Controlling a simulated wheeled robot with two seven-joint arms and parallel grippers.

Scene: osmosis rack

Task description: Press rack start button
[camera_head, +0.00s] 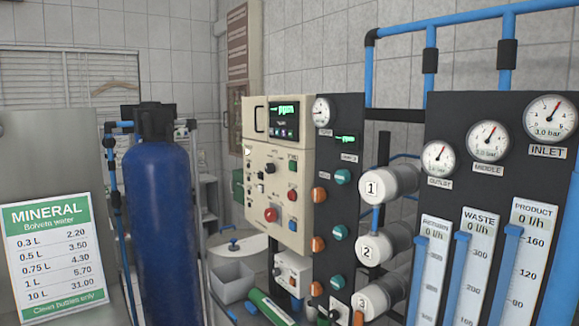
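The rack's beige control box (253,135) stands in the middle of the head view, with a small lit display (284,119) at its top. Its face carries a green button (293,163), a red button (292,194), a blue button (292,225), a large red mushroom button (271,214) and a black knob (270,167). The labels are too small to read, so I cannot tell by text which one is start. Nothing touches the buttons. Neither of my grippers is in view.
A dark panel (340,215) with a gauge and orange and teal knobs adjoins the box. White numbered cylinders (390,184), gauges (487,141) and blue pipes are on the right. A tall blue tank (159,220) and price sign (52,262) stand left. A grey bin (232,283) sits below.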

